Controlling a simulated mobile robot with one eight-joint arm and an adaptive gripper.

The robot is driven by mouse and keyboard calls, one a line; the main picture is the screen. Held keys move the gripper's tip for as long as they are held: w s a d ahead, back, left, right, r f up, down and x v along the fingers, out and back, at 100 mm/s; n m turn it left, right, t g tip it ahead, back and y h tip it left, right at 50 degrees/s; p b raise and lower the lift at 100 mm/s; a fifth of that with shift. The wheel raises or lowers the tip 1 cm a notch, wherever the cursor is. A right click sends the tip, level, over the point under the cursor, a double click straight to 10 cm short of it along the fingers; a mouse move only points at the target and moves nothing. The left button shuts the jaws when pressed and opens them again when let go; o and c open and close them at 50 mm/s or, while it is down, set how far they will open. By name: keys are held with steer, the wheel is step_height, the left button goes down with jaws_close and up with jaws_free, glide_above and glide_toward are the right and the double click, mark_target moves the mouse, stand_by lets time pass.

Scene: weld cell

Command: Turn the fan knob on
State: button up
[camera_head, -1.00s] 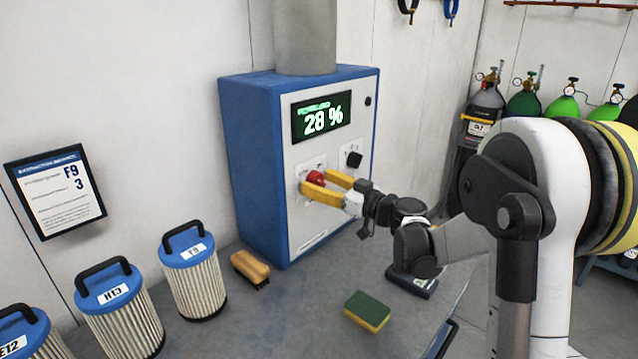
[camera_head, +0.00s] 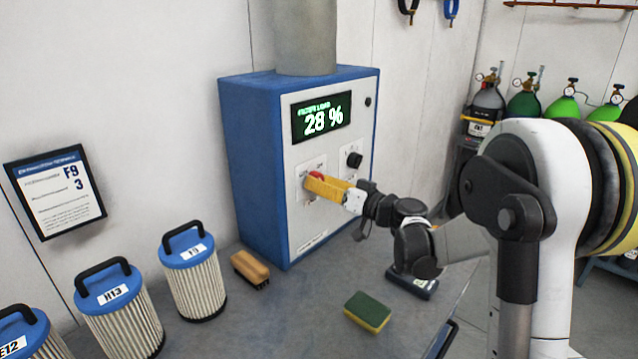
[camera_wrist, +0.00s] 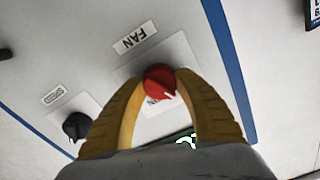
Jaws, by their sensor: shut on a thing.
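The red fan knob (camera_wrist: 159,82) is on the white front panel of the blue extraction unit (camera_head: 252,160), under a FAN label (camera_wrist: 136,38) in the wrist view. My gripper (camera_wrist: 160,84) is shut on the red knob, with one yellow finger on each side of it. In the head view my gripper (camera_head: 318,182) hides most of the red knob (camera_head: 316,175). A little of the red shows above the fingers.
A black speed knob (camera_head: 354,160) sits to the right of the red knob; it also shows in the wrist view (camera_wrist: 76,126). The display (camera_head: 321,116) reads 28 %. Filters (camera_head: 193,275), a brush (camera_head: 250,268) and a sponge (camera_head: 367,311) stand on the bench below.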

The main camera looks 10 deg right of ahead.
steer(key=m, duration=1.3)
steer(key=shift+m, duration=0.4)
stand_by(0.4)
steer(key=o, duration=1.2)
steer(key=shift+s+d, duration=0.1)
steer(key=v, duration=1.1)
steer(key=shift+s+d, duration=0.2)
steer(key=shift+s, duration=0.15)
steer(key=shift+a, duration=0.1)
